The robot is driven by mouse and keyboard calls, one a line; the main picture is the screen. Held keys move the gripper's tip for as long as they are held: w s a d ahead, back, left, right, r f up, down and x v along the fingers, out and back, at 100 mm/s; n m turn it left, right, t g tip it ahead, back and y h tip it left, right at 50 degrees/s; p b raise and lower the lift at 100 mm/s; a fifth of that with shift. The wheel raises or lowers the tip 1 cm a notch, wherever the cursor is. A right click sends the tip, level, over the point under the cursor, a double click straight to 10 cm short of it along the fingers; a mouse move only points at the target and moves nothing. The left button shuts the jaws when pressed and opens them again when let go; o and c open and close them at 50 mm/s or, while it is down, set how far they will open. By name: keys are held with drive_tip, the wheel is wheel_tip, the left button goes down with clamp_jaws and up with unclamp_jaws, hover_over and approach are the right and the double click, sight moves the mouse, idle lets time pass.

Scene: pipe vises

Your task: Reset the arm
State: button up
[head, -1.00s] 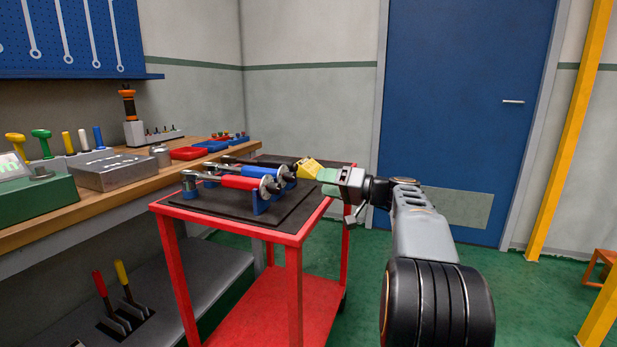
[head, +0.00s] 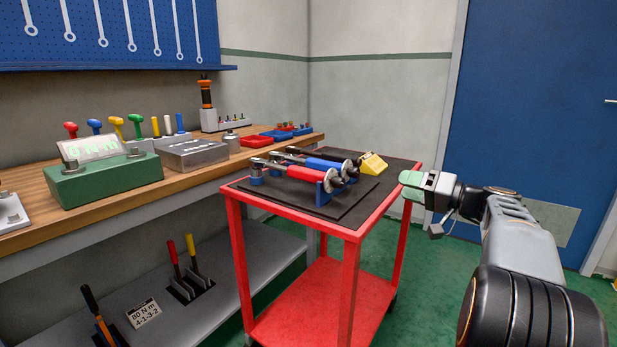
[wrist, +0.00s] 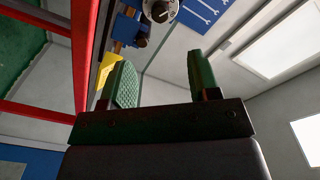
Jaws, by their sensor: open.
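My gripper (head: 408,187) is on the right in the head view, beside the right edge of the red cart (head: 352,236). In the wrist view its two green finger pads (wrist: 163,86) stand apart with nothing between them. A red-handled torque wrench (head: 305,174) and a blue-handled torque wrench (head: 325,164) lie in holders on the cart's dark mat (head: 375,197). A yellow block-like object (head: 373,164) sits at the cart's far right corner; it also shows in the wrist view (wrist: 107,68).
A wooden workbench (head: 118,204) along the left wall carries a green tester with a display (head: 105,180), a grey metal box (head: 192,153), coloured-handled tools and red and blue trays (head: 258,141). A blue door (head: 535,110) stands behind my arm. Green floor is open right of the cart.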

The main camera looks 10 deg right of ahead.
drive_tip(key=s+a+r+g+h+p, duration=0.2)
drive_tip(key=s+a+r+g+p, duration=0.15)
drive_tip(key=a+p, duration=0.6)
drive_tip(key=s+a+r+g+h+p, duration=0.2)
drive_tip(key=s+a+r+g+p, duration=0.15)
drive_tip(key=a+p, duration=0.55)
drive_tip(key=s+a+r+n+g+h+p, duration=0.2)
drive_tip(key=s+r+h+p, duration=0.5)
drive_tip(key=s+p, duration=0.5)
drive_tip(key=shift+s+a+r+g+h+p, duration=0.15)
drive_tip(key=shift+s+r+g+h+p, duration=0.35)
drive_tip(key=shift+p, duration=3.9)
drive_tip(key=shift+w, duration=0.15)
